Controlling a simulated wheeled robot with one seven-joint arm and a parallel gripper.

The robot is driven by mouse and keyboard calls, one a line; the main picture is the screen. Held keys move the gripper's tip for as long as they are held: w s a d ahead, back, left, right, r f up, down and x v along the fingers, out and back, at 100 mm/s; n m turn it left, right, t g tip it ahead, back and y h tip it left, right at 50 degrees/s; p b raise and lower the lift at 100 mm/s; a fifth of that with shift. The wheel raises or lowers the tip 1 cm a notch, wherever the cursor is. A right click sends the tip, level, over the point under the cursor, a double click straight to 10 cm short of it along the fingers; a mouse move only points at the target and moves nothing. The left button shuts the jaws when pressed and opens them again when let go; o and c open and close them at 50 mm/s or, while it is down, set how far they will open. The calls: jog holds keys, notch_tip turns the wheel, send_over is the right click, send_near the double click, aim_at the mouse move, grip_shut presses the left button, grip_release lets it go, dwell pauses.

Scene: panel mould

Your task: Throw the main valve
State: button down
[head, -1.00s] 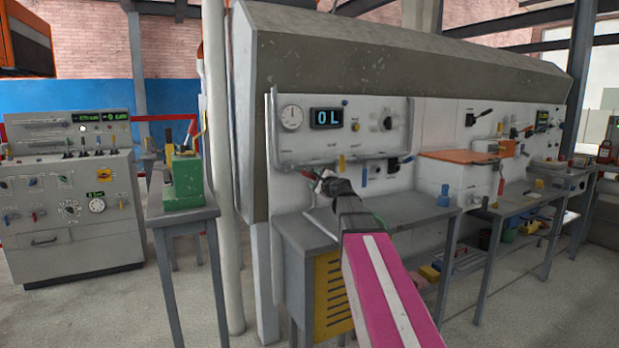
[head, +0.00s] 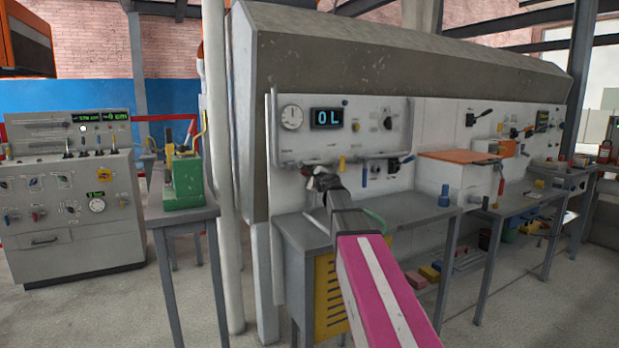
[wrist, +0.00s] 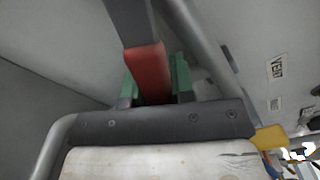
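A lever with a red grip (wrist: 148,75) on a dark shaft fills the upper middle of the wrist view. I take it for the main valve's handle; no label on it is readable. My gripper (wrist: 154,88) has its green fingertips on either side of the red grip, close against it, and appears shut on it. In the head view my gripper (head: 322,181) is at the lower left of the white panel (head: 345,101), above the grey bench. A bit of red shows beside it there, but my wrist hides most of the handle.
A grey rail runs beside the lever in the wrist view, near a label reading VENT (wrist: 275,68). The grey bench (head: 405,212) lies below the panel. A blue lever (head: 364,176) and a yellow one (head: 342,164) are to the gripper's right. A green device (head: 184,182) stands on the left table.

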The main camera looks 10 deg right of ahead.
jog(key=shift+w+d+r+n, duration=0.1)
jog(key=shift+d+r+n, duration=0.05)
jog(key=shift+r+n, duration=0.7)
jog(key=shift+d+r+n, duration=0.2)
jog(key=shift+r+n, duration=0.35)
jog(key=shift+n, duration=0.6)
jog(key=shift+w+d+r+n, duration=0.1)
jog(key=shift+d+r+n, duration=0.05)
jog(key=shift+r+n, duration=0.7)
jog(key=shift+f, duration=0.1)
jog(key=c, duration=1)
grip_release()
jog(key=shift+o, duration=0.2)
jog(key=shift+s, duration=0.1)
jog(key=v, duration=1)
jog(key=shift+s+d, duration=0.15)
jog(key=shift+s, duration=0.2)
